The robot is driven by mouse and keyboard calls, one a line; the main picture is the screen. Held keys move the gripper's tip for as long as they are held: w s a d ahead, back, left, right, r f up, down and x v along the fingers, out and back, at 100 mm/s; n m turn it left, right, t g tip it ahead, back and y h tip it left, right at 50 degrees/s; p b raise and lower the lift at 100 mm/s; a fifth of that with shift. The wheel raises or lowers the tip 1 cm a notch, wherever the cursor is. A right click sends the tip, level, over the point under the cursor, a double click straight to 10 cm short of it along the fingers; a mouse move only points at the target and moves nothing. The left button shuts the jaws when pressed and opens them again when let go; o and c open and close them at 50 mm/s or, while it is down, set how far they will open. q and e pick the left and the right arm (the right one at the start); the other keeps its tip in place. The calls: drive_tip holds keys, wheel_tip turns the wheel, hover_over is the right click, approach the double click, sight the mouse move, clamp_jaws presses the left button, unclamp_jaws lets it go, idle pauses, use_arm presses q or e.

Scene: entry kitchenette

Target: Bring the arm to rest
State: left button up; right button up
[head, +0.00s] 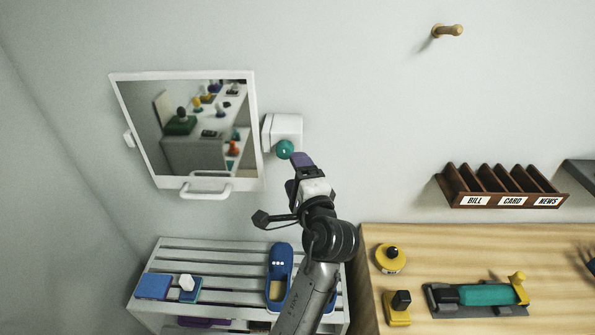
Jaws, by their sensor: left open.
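My left arm (312,285) comes up from the bottom middle of the head view. Its gripper (302,163) is up by the wall, open, with its purple-dark tip just right of a teal ball-shaped knob (285,149). The knob is on a white wall box (287,128). I cannot tell whether the gripper touches the knob. My right gripper does not show.
A white-framed mirror (185,120) with a handle (207,191) is left of the box. Right are a wooden counter (450,245), a brown letter rack (500,187) and a wall peg (448,31).

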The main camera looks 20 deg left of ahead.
use_arm(q)
drive_tip(key=s+a+f+n+g+h, duration=0.2)
drive_tip(key=s+f+n+g+h, duration=0.15)
drive_tip(key=s+f, duration=0.9)
drive_tip(key=s+a+f+n+g+h, duration=0.3)
drive_tip(key=s+f+g+h, duration=0.1)
drive_tip(key=s+f, duration=0.85)
drive_tip(key=s+a+f+n+g+h, duration=0.2)
drive_tip(key=s+f+n+g+h, duration=0.15)
drive_tip(key=s+f, duration=0.9)
drive_tip(key=w+r+p+v, duration=0.1)
drive_tip(key=w+p+v, duration=0.2)
drive_tip(key=p+v, duration=1.5)
wheel_tip(320, 180, up, 3)
drive_tip(key=shift+s+a+f+h+p, duration=0.1)
drive_tip(key=shift+s+a+h+p, duration=0.05)
drive_tip(key=shift+s+h+p, duration=0.15)
